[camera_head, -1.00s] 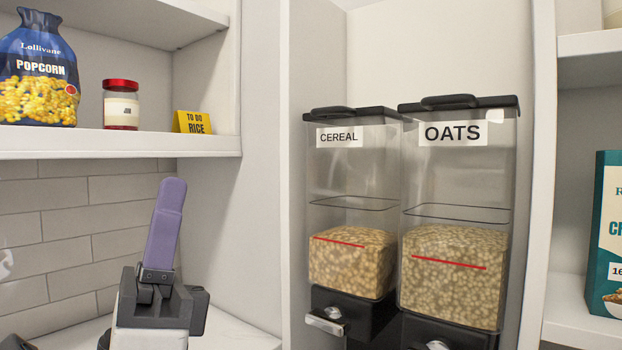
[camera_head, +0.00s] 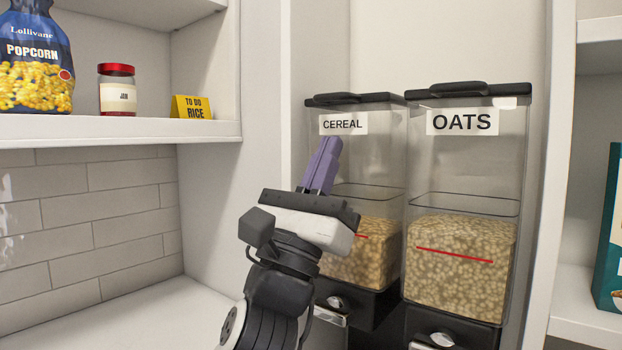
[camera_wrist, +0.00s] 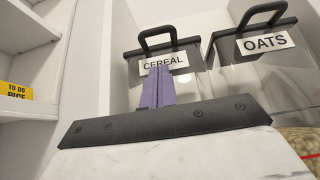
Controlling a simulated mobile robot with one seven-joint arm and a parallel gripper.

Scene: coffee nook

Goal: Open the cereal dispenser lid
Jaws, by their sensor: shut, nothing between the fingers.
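The cereal dispenser (camera_head: 370,160) is a clear bin labelled CEREAL, with a black lid (camera_head: 352,98) that lies closed on top. The lid carries a black handle, which shows as a raised loop in the wrist view (camera_wrist: 157,33). My gripper (camera_head: 329,142) has purple fingers held together with nothing between them. The fingers point up in front of the bin's clear front, with their tips just below the CEREAL label and below the lid. In the wrist view the fingers (camera_wrist: 157,72) overlap the lower part of the label. I cannot tell whether they touch the bin.
The oats dispenser (camera_head: 462,165), also with a closed black lid, stands close on the right. A white panel (camera_head: 262,100) is at the left. A shelf (camera_head: 120,130) holds a popcorn bag (camera_head: 35,62), a jar (camera_head: 117,90) and a yellow sign (camera_head: 191,107). A teal box (camera_head: 609,235) is at far right.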

